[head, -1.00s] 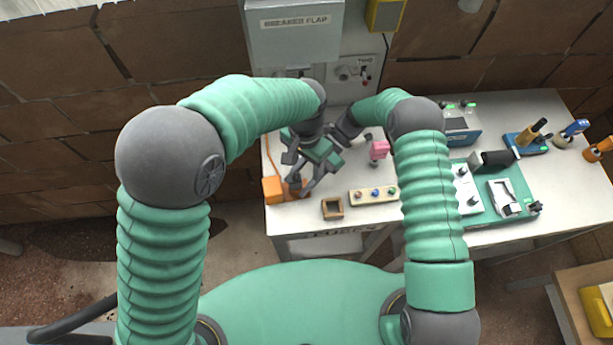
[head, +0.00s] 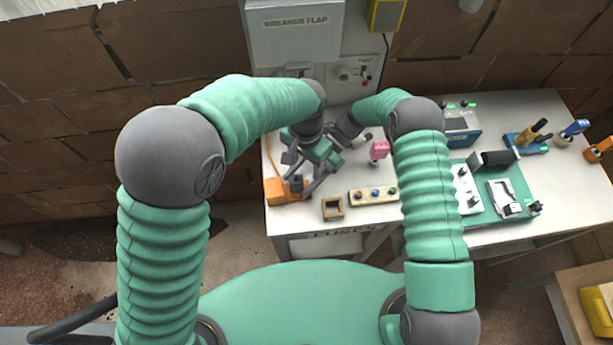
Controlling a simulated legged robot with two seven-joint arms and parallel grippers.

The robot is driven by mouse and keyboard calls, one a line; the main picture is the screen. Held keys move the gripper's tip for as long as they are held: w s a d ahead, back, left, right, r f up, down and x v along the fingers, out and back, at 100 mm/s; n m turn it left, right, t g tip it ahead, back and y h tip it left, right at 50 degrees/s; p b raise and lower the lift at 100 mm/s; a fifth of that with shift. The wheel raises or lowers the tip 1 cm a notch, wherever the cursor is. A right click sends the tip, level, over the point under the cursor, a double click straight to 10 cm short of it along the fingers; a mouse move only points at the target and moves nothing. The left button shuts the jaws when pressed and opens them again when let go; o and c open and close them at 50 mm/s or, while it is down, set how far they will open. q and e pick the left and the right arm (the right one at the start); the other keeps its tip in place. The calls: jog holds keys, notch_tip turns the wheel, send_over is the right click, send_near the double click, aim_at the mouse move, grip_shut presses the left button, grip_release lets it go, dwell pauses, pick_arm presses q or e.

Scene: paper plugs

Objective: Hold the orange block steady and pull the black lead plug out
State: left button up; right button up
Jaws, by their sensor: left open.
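The orange block (head: 274,191) sits at the left front corner of the white bench, with an orange cable running up behind it. A dark grey-black plug (head: 296,183) shows at the block's right part, small and partly hidden by my fingers. My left gripper (head: 301,180) is open, pointing down beside the plug, with a finger on either side; I cannot tell whether it touches. My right gripper (head: 358,138) is beyond the left one, near the middle of the bench, mostly hidden by my arm, so its jaws are unclear.
A small open wooden box (head: 333,208) and a cream strip with coloured knobs (head: 374,195) stand right of the block. A pink piece (head: 379,149) stands behind them. A green mat (head: 497,205) with parts lies farther right. The breaker panel (head: 296,36) rises behind.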

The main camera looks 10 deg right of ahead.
jog(key=shift+d+f, duration=0.15)
jog(key=shift+d, duration=0.05)
jog(key=v, duration=1.2)
jog(key=shift+w+a, duration=0.1)
jog(key=shift+w, duration=0.05)
pick_arm(q)
jog(key=s+a+r+n+t, duration=0.1)
jog(key=s+a+n, duration=0.3)
jog(key=a, duration=0.8)
jog(key=s+a+r+n+t, duration=0.1)
jog(key=s+a+n, duration=0.4)
jog(key=a, duration=0.8)
jog(key=shift+s+r+t, duration=0.2)
jog(key=shift+s+t, duration=0.1)
pick_arm(e)
jog(key=s+d+r+n+t+h, duration=0.3)
jog(key=s+n+t+h, duration=0.1)
jog(key=s, duration=0.4)
jog(key=s+d+r+n+t+h, duration=0.4)
jog(key=s+n+t+h, duration=0.1)
jog(key=s+n+h, duration=0.1)
jog(key=shift+s+r+n, duration=0.2)
jog(key=shift+s+n, duration=0.4)
jog(key=shift+s, duration=0.6)
